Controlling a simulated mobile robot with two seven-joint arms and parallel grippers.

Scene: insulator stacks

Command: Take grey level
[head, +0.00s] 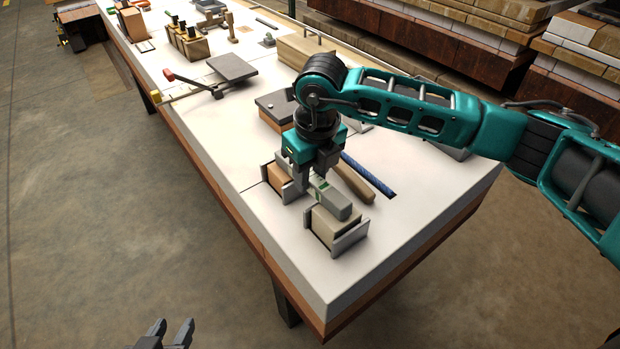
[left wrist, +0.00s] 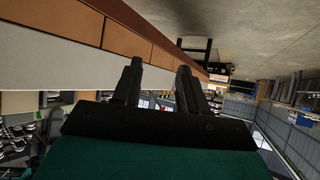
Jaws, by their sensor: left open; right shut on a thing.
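The grey level (head: 335,200) is a grey bar with a small green window near its middle. It lies across two wooden blocks near the front of the white-topped table (head: 345,278). My right gripper (head: 303,183) reaches down from above and is shut on the level towards its far end. The jaws hide part of the level. My left gripper (head: 177,335) is at the bottom edge of the head view, low over the floor and away from the table. It is open and empty, and its two fingers also show apart in the left wrist view (left wrist: 157,85).
Two wooden blocks in grey holders, a near one (head: 336,232) and a farther one (head: 276,180), stand under the level. A wooden handle (head: 354,183) and a blue rod (head: 368,175) lie to their right. Other tools cover the far table. The near right corner is clear.

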